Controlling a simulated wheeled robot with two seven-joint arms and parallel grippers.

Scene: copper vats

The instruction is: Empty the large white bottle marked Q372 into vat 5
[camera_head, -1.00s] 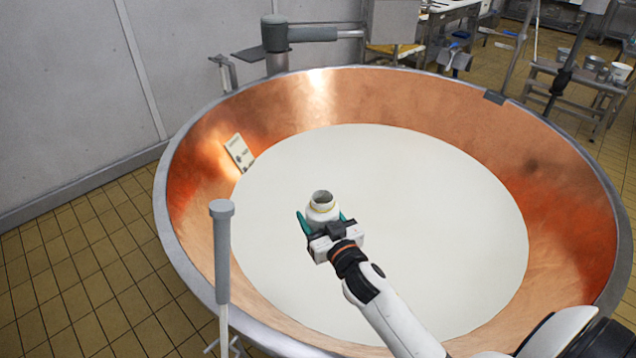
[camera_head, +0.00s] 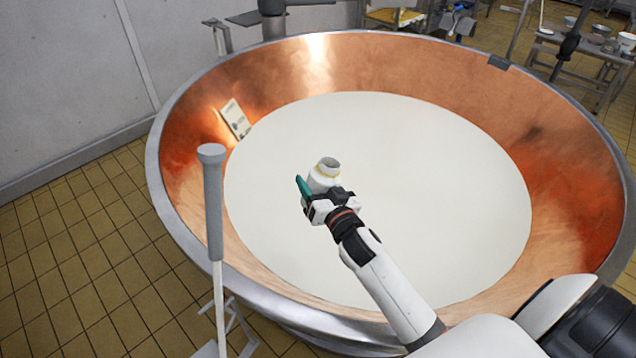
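A large copper vat (camera_head: 420,70) with a steel rim fills the middle of the head view and holds white liquid (camera_head: 430,190). My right arm comes in from the lower right and reaches over the liquid. My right gripper (camera_head: 322,190) is shut on a white bottle (camera_head: 323,175) above the liquid. The bottle's open mouth shows, and it is tilted somewhat to the right. No stream from it is visible. The marking on the bottle and the vat number cannot be read. My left gripper is not in view.
A grey-topped pole (camera_head: 212,200) stands at the vat's near left edge. A white card (camera_head: 235,118) is on the inner left wall. A bench with white containers (camera_head: 600,45) stands at the back right. Tiled floor (camera_head: 70,250) lies open at left.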

